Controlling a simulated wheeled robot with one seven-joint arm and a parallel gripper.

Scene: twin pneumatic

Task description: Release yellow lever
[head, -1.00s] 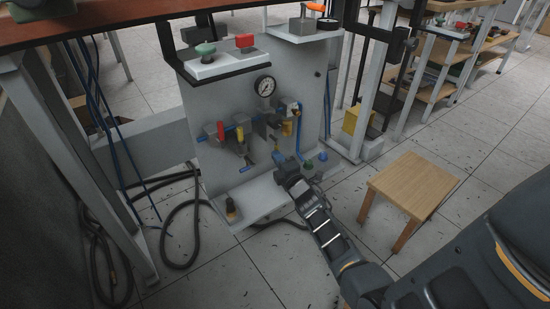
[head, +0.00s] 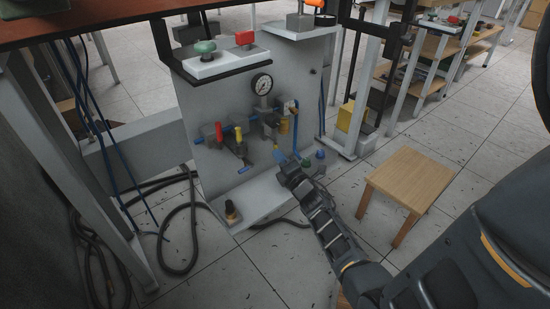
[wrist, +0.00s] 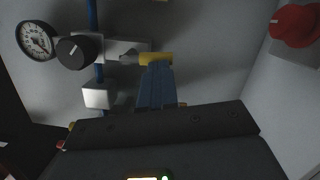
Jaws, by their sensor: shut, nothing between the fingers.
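A yellow lever (head: 239,134) stands beside a red lever (head: 219,132) on the valve row of the grey panel. In the wrist view, a yellow handle (wrist: 156,58) sits on a silver stem just beyond my blue fingertips. I cannot tell whether this is the same lever. My gripper (head: 280,155) is in front of the lower right of the panel, to the right of the two levers. Its fingers (wrist: 156,86) are together and empty. Their tips overlap the yellow handle's lower edge in the picture. Contact cannot be told.
A pressure gauge (head: 262,84) and a black knob (wrist: 74,50) are on the panel. The shelf (head: 258,197) below juts out and carries small knobs. A red knob (wrist: 295,24) shows in the wrist view. A wooden stool (head: 408,178) stands to the right. Black hoses lie at the left.

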